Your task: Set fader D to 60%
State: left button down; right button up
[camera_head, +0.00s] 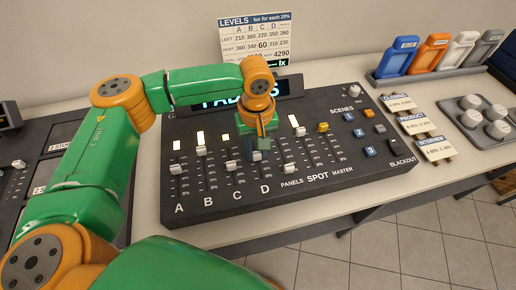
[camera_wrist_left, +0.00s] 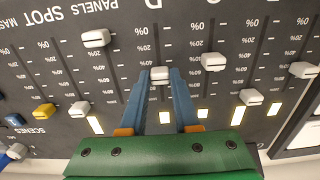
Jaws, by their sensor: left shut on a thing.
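The black fader console (camera_head: 340,185) stands on the table, with columns A to D at its left. My left gripper (camera_head: 262,146) is over column D, and in the wrist view its two blue fingers (camera_wrist_left: 160,74) are shut on the white cap of fader D (camera_wrist_left: 160,74). The cap sits partway along its slot, past the 40% mark from the 0% end. A finger covers the nearest marks, so I cannot read its exact level. Fader C's cap (camera_wrist_left: 213,62) is beside the gripper, apart from it. My right gripper is out of view.
Caps of fader A (camera_head: 175,173), fader B (camera_head: 200,151) and a panels fader (camera_head: 289,168) stand close by. The screen and levels card (camera_head: 255,40) are behind.

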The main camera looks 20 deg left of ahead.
aim_at(256, 154)
pick_arm(q)
jog(key=c, duration=0.6)
grip_release()
jog(key=shift+c, duration=0.2)
jog(key=shift+r, duration=0.1)
notch_tip(256, 154, up, 7)
jog(key=shift+f+b, duration=0.1)
jog(key=shift+b, duration=0.3)
jog(key=shift+s, duration=0.1)
